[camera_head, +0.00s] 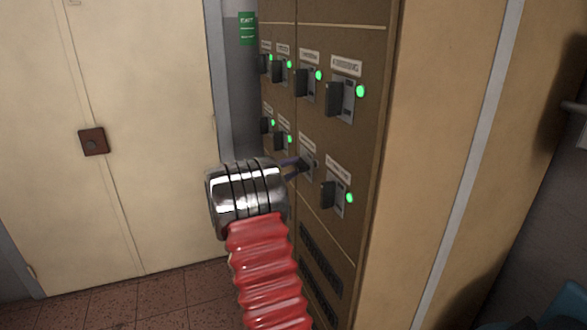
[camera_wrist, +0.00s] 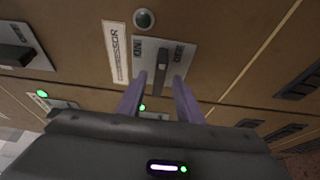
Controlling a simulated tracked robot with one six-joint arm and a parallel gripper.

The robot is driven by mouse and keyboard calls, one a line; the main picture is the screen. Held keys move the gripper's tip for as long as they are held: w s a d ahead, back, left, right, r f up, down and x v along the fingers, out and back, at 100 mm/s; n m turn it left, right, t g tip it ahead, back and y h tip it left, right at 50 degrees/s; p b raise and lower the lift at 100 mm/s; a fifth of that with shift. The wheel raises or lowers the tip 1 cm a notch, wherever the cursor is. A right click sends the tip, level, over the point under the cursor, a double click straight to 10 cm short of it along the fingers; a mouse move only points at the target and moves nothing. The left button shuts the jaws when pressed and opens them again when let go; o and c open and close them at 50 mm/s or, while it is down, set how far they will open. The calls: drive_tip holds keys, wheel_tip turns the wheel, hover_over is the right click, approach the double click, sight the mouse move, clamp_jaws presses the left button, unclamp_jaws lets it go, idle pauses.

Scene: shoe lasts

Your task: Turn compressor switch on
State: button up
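The compressor switch plate (camera_wrist: 183,52) is in the upper middle of the wrist view, beside a white label (camera_wrist: 116,53) whose readable letters fit "compressor". Its dark lever (camera_wrist: 162,58) points down the picture. Its round lamp (camera_wrist: 144,19) is dark. My gripper (camera_wrist: 158,82) is open, with its two purple fingers apart, one on each side of the lever's end. I cannot tell whether either finger touches it. In the head view my gripper (camera_head: 303,162) reaches the brown panel at this switch and partly hides it.
The brown panel (camera_head: 345,40) carries several other black switches with lit green lamps. One switch (camera_head: 329,195) sits close to the lower right of my gripper in the head view. A cream double door (camera_head: 150,110) is at left, and a cream cabinet side (camera_head: 445,130) at right.

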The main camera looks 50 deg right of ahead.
drive_tip(key=shift+s+d, duration=0.1)
drive_tip(key=shift+d, duration=0.6)
drive_tip(key=shift+c, duration=0.4)
clamp_jaws()
drive_tip(key=shift+d, duration=0.1)
